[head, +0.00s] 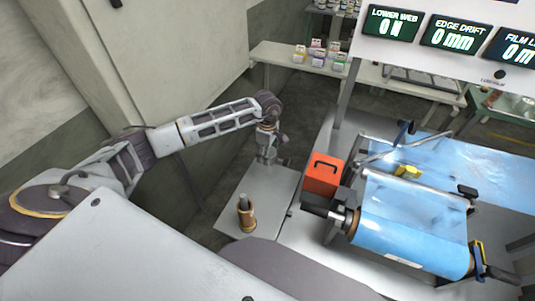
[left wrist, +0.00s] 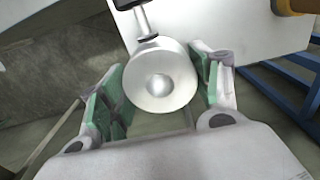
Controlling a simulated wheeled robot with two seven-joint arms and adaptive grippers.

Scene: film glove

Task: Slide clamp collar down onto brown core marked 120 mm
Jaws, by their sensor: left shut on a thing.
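The clamp collar (left wrist: 160,78) is a silver ring with a central hole and a rod at its upper edge. My left gripper (left wrist: 162,85) is shut on it, with green pads on either side. In the head view, my left gripper (head: 267,157) is above the back of a grey side table, behind and slightly right of the brown core (head: 247,217). A brown piece shows at the upper right of the left wrist view. No size marking is readable. My right gripper is not in view.
The grey side table (head: 270,190) is otherwise mostly bare. A red box (head: 323,176) stands at its right, beside a machine with a blue film roll (head: 410,245). A pale cabinet (head: 170,60) stands behind my left arm. Display panels (head: 455,35) hang at upper right.

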